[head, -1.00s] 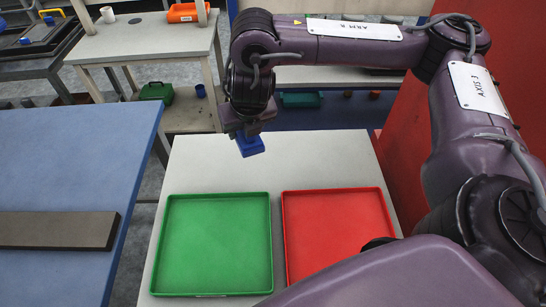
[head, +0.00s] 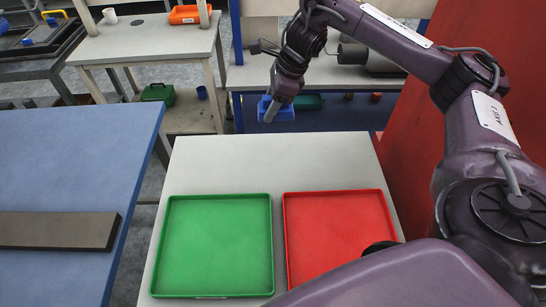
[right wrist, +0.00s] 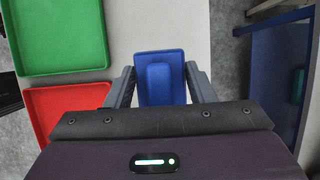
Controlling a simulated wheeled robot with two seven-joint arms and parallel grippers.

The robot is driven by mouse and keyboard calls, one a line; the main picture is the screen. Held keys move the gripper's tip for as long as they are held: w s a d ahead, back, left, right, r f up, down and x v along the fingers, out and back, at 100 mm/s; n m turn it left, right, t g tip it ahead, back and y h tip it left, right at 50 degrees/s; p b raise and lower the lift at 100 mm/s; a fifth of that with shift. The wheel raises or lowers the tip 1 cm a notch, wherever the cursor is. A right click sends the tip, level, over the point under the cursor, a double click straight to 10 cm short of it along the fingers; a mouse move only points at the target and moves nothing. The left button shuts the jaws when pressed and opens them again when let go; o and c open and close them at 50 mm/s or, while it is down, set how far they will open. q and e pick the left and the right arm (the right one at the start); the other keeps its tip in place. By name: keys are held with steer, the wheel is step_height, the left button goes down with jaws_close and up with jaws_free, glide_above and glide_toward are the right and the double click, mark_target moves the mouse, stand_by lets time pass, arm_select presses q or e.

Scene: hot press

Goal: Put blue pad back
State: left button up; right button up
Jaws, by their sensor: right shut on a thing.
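The blue pad (head: 277,109) is held by my right gripper (head: 272,106) beyond the far edge of the white table in the head view. In the right wrist view the blue pad (right wrist: 160,78) sits between the two fingers of the right gripper (right wrist: 162,84), which are shut on it. A green tray (head: 217,245) and a red tray (head: 338,235) lie side by side on the white table, and both look empty. My left gripper is not in view.
The white table (head: 270,160) is bare behind the trays. A blue table (head: 70,160) with a dark flat bar (head: 58,231) stands at the left. A red wall (head: 420,130) is at the right. A workbench (head: 330,77) stands behind.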

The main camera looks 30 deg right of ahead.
step_height(320, 180, down, 14)
steer(key=b, duration=0.2)
steer(key=shift+r+b, duration=0.15)
steer(key=shift+b, duration=0.25)
steer(key=shift+f+p, duration=0.6)
steer(key=shift+f, duration=2.05)
steer(key=o, duration=0.9)
steer(key=shift+o, duration=0.2)
steer(key=shift+r, duration=0.1)
steer(key=b+v, duration=0.1)
steer(key=v, duration=1.1)
